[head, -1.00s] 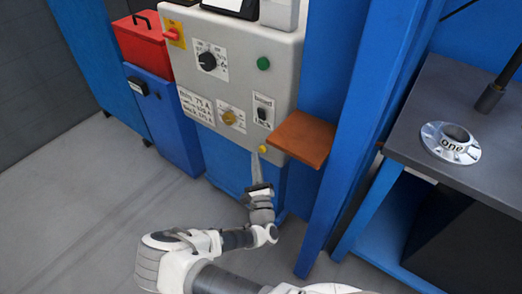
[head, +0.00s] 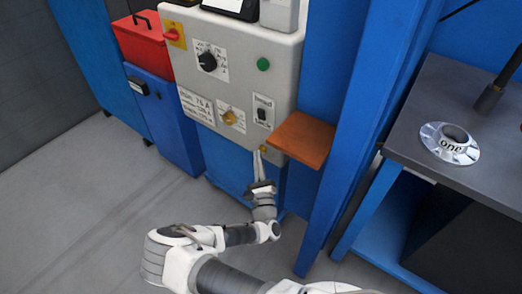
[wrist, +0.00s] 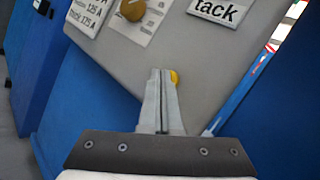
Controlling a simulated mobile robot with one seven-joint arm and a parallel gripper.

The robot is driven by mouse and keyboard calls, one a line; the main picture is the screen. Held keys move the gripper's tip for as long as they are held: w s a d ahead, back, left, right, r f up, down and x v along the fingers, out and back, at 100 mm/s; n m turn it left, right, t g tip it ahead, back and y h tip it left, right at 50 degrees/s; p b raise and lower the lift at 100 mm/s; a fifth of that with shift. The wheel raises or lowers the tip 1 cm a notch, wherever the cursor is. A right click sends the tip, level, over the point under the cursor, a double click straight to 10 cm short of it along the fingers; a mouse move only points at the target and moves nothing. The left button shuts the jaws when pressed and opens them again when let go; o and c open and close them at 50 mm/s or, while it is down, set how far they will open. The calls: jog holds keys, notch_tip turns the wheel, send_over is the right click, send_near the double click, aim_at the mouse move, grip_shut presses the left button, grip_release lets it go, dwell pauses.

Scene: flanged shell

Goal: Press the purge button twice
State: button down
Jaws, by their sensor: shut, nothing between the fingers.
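A small yellow button (head: 263,149) sits at the lower right corner of the grey control panel (head: 240,85). I cannot read any purge label beside it. In the wrist view the yellow button (wrist: 175,77) shows just right of my fingertips, partly hidden by them. My gripper (head: 257,153) is shut and empty, its fingers pointing up at the panel's lower edge. In the wrist view the gripper (wrist: 161,73) has its two fingers together. Whether the tips touch the button or panel, I cannot tell.
A brown shelf (head: 300,138) juts out right of the button. A blue post (head: 355,120) stands further right, before a grey table (head: 420,135) with a flanged metal part (head: 449,143). The panel also bears a green button (head: 263,64), a black knob (head: 207,61) and a yellow knob (head: 230,117).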

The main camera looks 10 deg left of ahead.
jog(key=shift+w+d, duration=0.1)
jog(key=shift+w, duration=0.15)
dwell(0.4)
jog(key=shift+s, duration=0.1)
jog(key=shift+s+a+p, duration=0.45)
jog(key=shift+s, duration=0.25)
jog(key=s, duration=0.1)
jog(key=s+a+p, duration=0.1)
jog(key=s, duration=0.1)
jog(key=s+a, duration=0.1)
jog(key=shift+s+a, duration=0.15)
jog(key=shift+a, duration=0.1)
jog(key=shift+n, duration=0.3)
dwell(2.3)
